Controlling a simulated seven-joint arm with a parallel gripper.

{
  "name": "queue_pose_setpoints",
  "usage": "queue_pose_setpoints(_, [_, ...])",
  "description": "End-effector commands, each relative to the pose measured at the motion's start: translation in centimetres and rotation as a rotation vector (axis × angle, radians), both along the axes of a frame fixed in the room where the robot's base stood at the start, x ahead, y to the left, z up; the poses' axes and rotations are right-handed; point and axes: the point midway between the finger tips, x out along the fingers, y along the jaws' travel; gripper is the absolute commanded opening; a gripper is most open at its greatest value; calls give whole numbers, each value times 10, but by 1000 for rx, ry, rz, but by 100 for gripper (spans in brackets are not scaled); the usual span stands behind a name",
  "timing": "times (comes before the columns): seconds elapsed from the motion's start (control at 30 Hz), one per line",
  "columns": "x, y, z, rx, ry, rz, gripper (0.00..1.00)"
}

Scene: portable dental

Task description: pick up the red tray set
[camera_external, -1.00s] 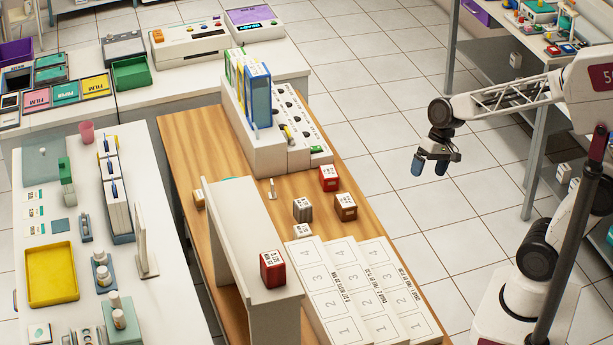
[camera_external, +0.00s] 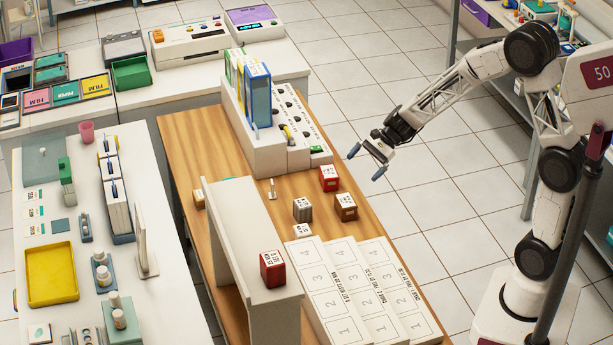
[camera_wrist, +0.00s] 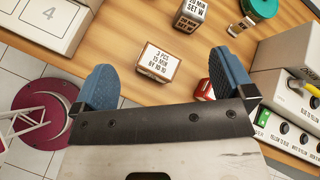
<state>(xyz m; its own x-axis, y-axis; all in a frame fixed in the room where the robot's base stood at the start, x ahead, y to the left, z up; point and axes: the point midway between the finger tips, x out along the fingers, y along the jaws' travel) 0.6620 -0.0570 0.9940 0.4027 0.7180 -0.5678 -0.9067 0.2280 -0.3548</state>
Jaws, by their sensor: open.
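A red box (camera_external: 329,178) with a white label stands on the wooden table, in front of the white rack. A second red box (camera_external: 272,269) with a white label sits on top of the white raised shelf. I cannot tell which one is the red tray set. My gripper (camera_external: 367,163) is open and empty, in the air to the right of the table box and apart from it. In the wrist view a red box (camera_wrist: 203,88) shows only as a sliver, mostly hidden behind the right finger. A brown box (camera_wrist: 158,63) with a printed label lies between the fingers in that view.
The brown box (camera_external: 345,207) and a grey box (camera_external: 303,209) stand close to the red table box. Numbered white trays (camera_external: 372,290) lie at the table's front. The white rack (camera_external: 262,150) with upright folders is behind. Floor is open to the right.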

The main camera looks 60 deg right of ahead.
Motion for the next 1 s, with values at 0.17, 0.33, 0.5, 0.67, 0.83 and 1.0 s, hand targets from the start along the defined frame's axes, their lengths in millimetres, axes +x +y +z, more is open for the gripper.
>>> queue_pose_setpoints(0.17, [37,-32,-36,123,55,-171,100])
queue_pose_setpoints(0.33, [66,-66,-72,238,103,-335,100])
queue_pose_setpoints(0.5, [89,-97,-106,338,140,-478,100])
queue_pose_setpoints(0.67, [100,-117,-126,396,160,-563,100])
queue_pose_setpoints(0.83, [104,-124,-134,418,167,-595,100])
queue_pose_setpoints(1.0, [104,-124,-134,419,167,-597,100])
